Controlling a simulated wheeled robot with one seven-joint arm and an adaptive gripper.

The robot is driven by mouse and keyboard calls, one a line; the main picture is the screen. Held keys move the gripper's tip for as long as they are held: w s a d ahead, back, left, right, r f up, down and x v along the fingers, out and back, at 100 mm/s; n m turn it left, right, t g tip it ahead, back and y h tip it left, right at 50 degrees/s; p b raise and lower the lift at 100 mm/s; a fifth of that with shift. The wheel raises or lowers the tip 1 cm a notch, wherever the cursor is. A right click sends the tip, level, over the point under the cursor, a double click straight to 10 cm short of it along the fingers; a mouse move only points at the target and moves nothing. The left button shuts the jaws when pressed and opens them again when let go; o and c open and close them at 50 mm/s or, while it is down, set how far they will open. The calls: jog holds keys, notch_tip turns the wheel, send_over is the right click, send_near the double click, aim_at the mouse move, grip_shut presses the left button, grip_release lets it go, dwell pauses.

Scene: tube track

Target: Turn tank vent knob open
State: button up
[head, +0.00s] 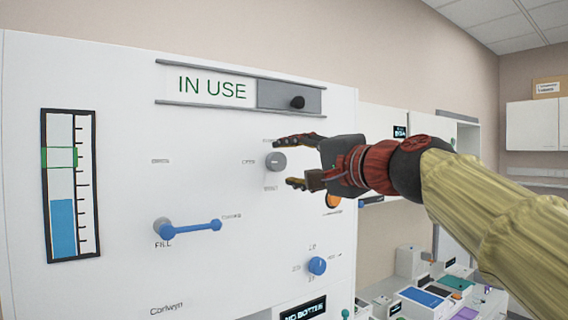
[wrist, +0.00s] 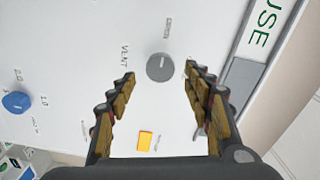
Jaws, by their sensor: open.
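The vent knob (head: 275,161) is a small round grey knob on the white panel (head: 120,150). In the wrist view the knob (wrist: 160,67) lies between my two fingertips, with VENT printed beside it. A small pale mark shows on its face. The other labels around it are too small to read surely. My gripper (head: 284,162) is open, one finger above and one below the knob in the head view. The fingertips are at or just in front of the knob; I see no clear contact.
An orange button (wrist: 145,141) sits near my gripper. A blue FILL lever (head: 190,229) and a blue knob (head: 317,265) are lower on the panel. A sliding IN USE sign (head: 215,86) is above. A level gauge (head: 68,185) is at left. Boxes (head: 425,297) stand at lower right.

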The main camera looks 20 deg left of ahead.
jog(key=v, duration=0.8)
jog(key=shift+s+d, duration=0.1)
jog(key=shift+s, duration=0.05)
